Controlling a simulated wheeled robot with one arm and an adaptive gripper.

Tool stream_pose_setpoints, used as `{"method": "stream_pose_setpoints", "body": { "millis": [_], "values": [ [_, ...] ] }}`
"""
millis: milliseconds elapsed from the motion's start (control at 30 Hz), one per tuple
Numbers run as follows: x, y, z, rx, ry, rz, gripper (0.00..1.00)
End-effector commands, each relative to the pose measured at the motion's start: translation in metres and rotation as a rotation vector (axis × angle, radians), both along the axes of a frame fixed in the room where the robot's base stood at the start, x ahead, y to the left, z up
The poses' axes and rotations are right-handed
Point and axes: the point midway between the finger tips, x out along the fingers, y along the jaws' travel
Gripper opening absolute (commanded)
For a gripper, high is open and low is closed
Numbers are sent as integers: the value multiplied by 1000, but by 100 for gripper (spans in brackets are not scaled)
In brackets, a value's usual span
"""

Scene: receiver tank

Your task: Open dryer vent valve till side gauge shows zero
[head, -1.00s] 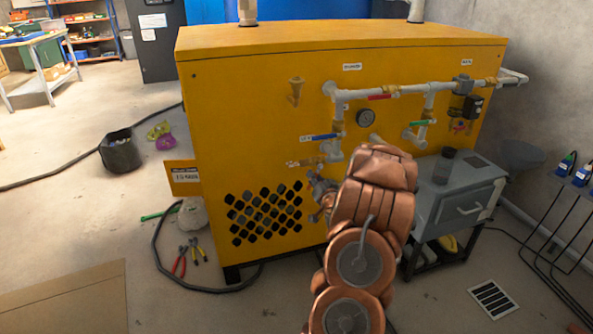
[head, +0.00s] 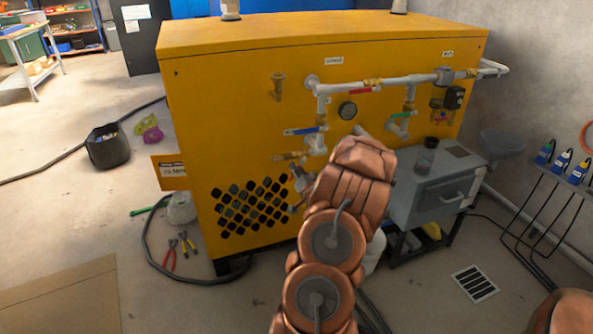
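The yellow dryer cabinet (head: 400,60) carries grey pipework on its front. A round dark gauge (head: 347,110) sits among the pipes; its needle is too small to read. I see a blue-handled valve (head: 303,131), a red-handled valve (head: 360,91), a green-handled valve (head: 400,115) and a small brass valve (head: 290,156). I cannot tell which is the vent valve. My gripper (head: 298,184) is mostly hidden behind my copper-coloured arm, just below the brass valve. Whether it touches anything, or is open or shut, does not show.
A grey metal box on a stand (head: 430,190) is close to the right of my arm. A floor drain (head: 474,283) is at right.

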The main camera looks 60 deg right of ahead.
Motion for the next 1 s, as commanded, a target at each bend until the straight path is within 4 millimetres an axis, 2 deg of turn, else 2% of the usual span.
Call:
{"method": "stream_pose_setpoints", "body": {
  "millis": [33,167,567,1000],
  "values": [
    [0,0,0,0,0,1,30],
    [1,1,1,-2,0,2,43],
    [-3,3,1,-3,0,1,43],
    [-55,41,1,-1,-1,-1,43]
  ]
}}
